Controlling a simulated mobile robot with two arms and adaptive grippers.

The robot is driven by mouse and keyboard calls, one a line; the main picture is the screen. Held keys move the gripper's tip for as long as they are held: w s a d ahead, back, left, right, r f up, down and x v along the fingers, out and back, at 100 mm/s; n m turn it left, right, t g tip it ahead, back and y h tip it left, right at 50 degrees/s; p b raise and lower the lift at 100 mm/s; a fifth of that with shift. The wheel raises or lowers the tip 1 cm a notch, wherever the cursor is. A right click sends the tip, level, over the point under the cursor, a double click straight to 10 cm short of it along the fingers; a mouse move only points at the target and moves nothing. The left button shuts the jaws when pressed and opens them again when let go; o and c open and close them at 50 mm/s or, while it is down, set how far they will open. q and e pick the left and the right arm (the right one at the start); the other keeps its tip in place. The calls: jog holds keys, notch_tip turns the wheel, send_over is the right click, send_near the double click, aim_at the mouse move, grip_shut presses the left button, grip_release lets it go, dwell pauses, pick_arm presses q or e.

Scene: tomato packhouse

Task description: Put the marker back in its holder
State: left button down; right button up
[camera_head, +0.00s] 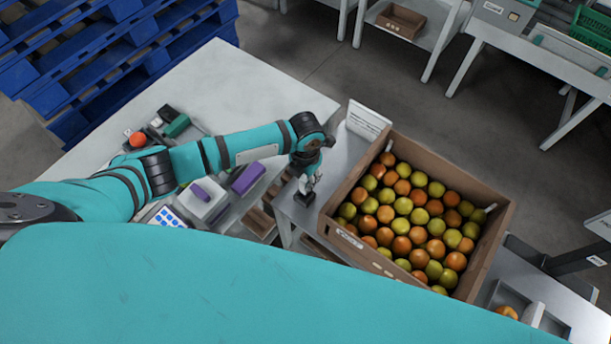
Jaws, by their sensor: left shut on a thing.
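My left arm comes in from the left across the white table. Its gripper (308,184) points down over the narrow grey stand surface just left of the tomato box. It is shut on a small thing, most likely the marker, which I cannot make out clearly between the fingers. A small black block (304,198), perhaps the holder, sits right at the fingertips. I cannot tell whether the marker is in it or above it. My right gripper is not in view.
A cardboard box (488,250) full of red and yellow-green tomatoes stands just right of the gripper, with a white card (366,121) at its back corner. The white table (240,85) holds a purple block (248,178) and other small items. Blue pallets (90,55) stand behind.

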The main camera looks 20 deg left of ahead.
pick_arm(q)
jog(key=shift+f+b, duration=0.65)
jog(key=shift+f, duration=0.3)
jog(key=shift+f+b, duration=0.5)
jog(key=shift+f, duration=0.25)
jog(key=c, duration=1.1)
grip_release()
jog(key=c, duration=0.3)
notch_tip(320, 180, up, 7)
jog(key=p, duration=0.6)
jog(key=shift+r+p, duration=0.1)
jog(key=shift+p, duration=0.2)
